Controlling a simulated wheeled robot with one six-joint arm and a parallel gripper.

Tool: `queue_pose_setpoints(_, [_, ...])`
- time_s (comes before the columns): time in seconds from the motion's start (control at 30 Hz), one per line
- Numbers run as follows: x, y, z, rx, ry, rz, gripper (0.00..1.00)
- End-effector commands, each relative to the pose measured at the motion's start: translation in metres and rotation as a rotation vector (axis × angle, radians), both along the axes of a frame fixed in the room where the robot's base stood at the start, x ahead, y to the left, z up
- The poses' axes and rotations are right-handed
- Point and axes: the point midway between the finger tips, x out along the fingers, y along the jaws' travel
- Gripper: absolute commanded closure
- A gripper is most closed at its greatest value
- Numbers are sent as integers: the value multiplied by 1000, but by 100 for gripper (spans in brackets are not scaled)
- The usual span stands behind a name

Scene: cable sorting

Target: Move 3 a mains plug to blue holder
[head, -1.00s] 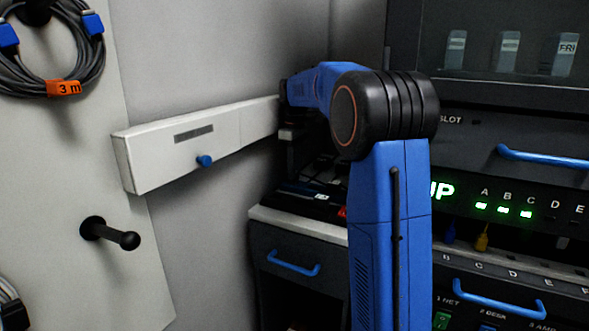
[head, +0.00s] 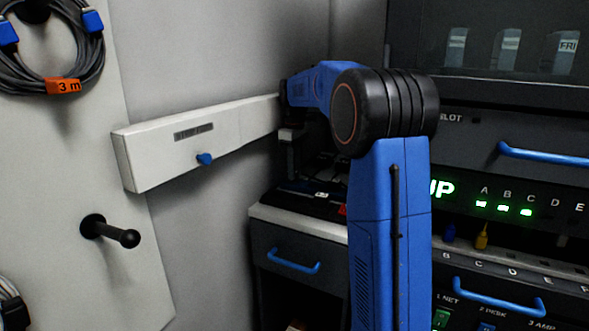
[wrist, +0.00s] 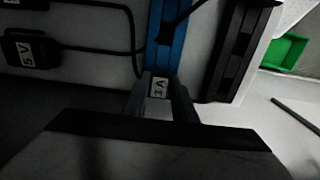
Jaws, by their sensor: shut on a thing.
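My gripper (wrist: 165,98) is shut on the 3 A mains plug (wrist: 158,88) in the wrist view. The plug's pale label reads "3 A". A blue holder (wrist: 163,55) runs up from just behind the plug. The plug is right at its near end; I cannot tell whether it is seated in it. A dark cable crosses over the blue holder. In the head view my arm hides most of the gripper and the plug.
A dark slotted holder (wrist: 232,55) stands close on the right in the wrist view, with a green tray (wrist: 285,50) beyond. A black 5 V adapter (wrist: 28,50) and its cable lie at the left. In the head view a white wall box (head: 195,150) is beside my arm.

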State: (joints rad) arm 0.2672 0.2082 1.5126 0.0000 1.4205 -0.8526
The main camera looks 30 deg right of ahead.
Motion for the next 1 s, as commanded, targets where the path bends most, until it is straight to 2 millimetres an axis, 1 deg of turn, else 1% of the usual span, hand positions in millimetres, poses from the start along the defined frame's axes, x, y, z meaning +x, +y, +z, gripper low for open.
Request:
queue_pose_setpoints(0.37, [0, 0, 0, 0, 0, 0, 99])
queue_pose_setpoints(0.4, [0, 0, 0, 0, 0, 0, 66])
queue_pose_setpoints(0.47, [0, 0, 0, 0, 0, 0, 54])
queue_pose_setpoints(0.67, [0, 0, 0, 0, 0, 0, 54])
queue_pose_setpoints(0.73, [0, 0, 0, 0, 0, 0, 39])
queue_pose_setpoints(0.77, [0, 0, 0, 0, 0, 0, 35])
queue_pose_setpoints(1.0, [0, 0, 0, 0, 0, 0, 35])
